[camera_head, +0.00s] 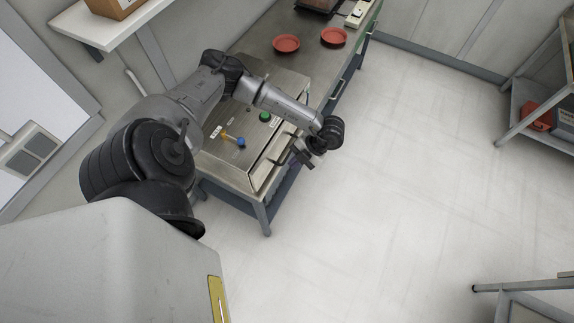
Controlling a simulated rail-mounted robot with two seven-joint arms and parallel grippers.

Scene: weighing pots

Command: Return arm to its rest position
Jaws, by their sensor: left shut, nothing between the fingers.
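My left arm comes in from the left and bends across the steel bench. My left gripper (301,157) is at the bench's front edge, in front of the metal box with the buttons. It is small in the picture and partly hidden behind my wrist. It is shut and holds nothing. My right gripper is not in view.
The metal box (221,152) on the bench carries green, blue and yellow controls. Two red dishes (286,43) (334,36) lie farther back on the bench. A shelf (99,36) hangs at upper left. The floor (400,190) to the right is clear; a rack (519,101) stands far right.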

